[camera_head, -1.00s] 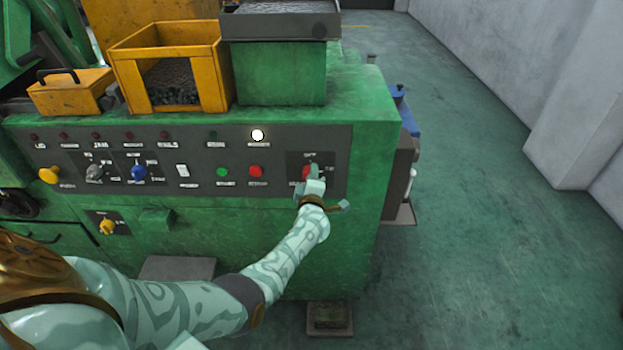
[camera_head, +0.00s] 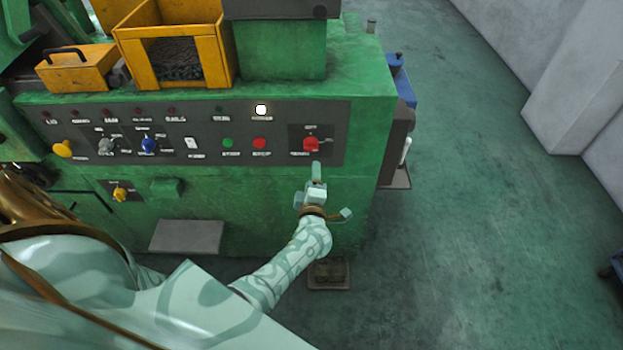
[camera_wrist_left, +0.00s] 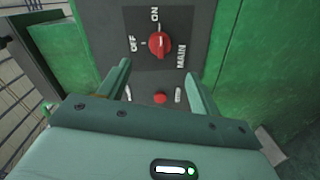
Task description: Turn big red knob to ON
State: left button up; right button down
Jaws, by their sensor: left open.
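The big red knob (camera_head: 311,145) sits on a dark plate at the right end of the machine's control panel. In the left wrist view the red knob (camera_wrist_left: 159,45) has the labels ON, OFF and MAIN around it. Its ridge seems to line up with ON, but I cannot tell its exact setting. My left gripper (camera_head: 317,170) is just below the knob in the head view, apart from it. In the wrist view the left gripper (camera_wrist_left: 157,85) has its fingers spread and empty, with the knob beyond the tips. My right gripper is not in view.
The green machine (camera_head: 350,105) fills the left and middle. Its panel also carries a lit white lamp (camera_head: 261,110), a red button (camera_head: 260,144), a green button (camera_head: 228,143) and a blue knob (camera_head: 149,146). Open floor (camera_head: 480,200) lies to the right.

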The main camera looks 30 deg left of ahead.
pick_arm(q)
jog(key=v, duration=0.3)
jog(key=shift+s+p, duration=0.15)
jog(key=shift+p, duration=0.25)
jog(key=shift+d+f, duration=0.1)
jog(key=d+f+m+h+b, duration=0.1)
jog(key=d+f+m+h, duration=0.65)
jog(key=m, duration=0.35)
jog(key=s+d+f+m+g+h+b, duration=0.2)
jog(key=s+f+m+g+b, duration=0.3)
jog(key=s+f, duration=0.7)
jog(key=s+a+f+m+g+b, duration=0.2)
jog(key=s+f, duration=0.5)
jog(key=s, duration=0.4)
jog(key=s+a+f+m+g+b, duration=0.1)
jog(key=s+f+m+g, duration=0.3)
jog(key=s+f, duration=0.4)
jog(key=s+a+f+m+g+b, duration=0.2)
jog(key=s+f, duration=0.5)
jog(key=s, duration=0.9)
jog(key=shift+a+f+m+g+b, duration=0.35)
jog(key=shift+m+g+b, duration=0.05)
jog(key=shift+m+b, duration=0.3)
